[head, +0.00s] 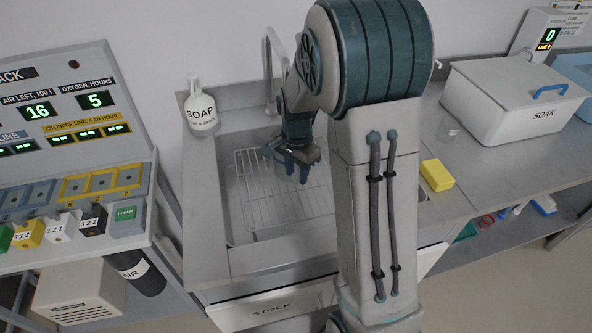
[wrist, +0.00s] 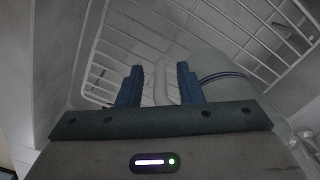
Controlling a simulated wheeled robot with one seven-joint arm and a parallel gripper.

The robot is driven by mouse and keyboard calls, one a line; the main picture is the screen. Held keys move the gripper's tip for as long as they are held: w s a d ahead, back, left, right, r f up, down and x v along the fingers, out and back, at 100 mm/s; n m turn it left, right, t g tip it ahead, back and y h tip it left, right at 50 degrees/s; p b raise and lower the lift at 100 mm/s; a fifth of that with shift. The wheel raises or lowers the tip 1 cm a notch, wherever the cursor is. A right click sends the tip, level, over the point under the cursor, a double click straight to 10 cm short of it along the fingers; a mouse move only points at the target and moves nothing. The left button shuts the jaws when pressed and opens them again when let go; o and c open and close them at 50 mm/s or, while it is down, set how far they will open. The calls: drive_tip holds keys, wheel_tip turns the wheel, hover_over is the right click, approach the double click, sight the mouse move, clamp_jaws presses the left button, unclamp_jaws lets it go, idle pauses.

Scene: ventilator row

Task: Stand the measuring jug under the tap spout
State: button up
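The tap (head: 269,75) rises at the back of the sink, its upper spout partly hidden behind my arm. My gripper (head: 290,168) points down into the sink, above the wire rack. In the wrist view its two blue fingers (wrist: 160,88) are apart. A pale, see-through vessel with dark blue bands (wrist: 215,75), apparently the measuring jug, lies beyond and right of the fingers. A pale rounded part, perhaps its handle, shows between the fingers; I cannot tell whether they touch it. I cannot make out the jug in the head view.
The wire rack (head: 262,190) lies in the sink (head: 238,234). A soap bottle (head: 201,108) stands at the back left rim. A yellow sponge (head: 436,175) and a lidded soak box (head: 515,95) are on the right counter. A gauge panel (head: 60,110) stands left.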

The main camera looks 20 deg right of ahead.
wheel_tip(320, 180, up, 12)
drive_tip(key=shift+f, duration=0.15)
drive_tip(key=s+r+n+t, duration=0.1)
drive_tip(key=s+n+t, duration=0.2)
drive_tip(key=s+n, duration=0.8)
drive_tip(key=s, duration=0.8)
drive_tip(key=shift+s+r, duration=0.2)
drive_tip(key=shift+s, duration=0.05)
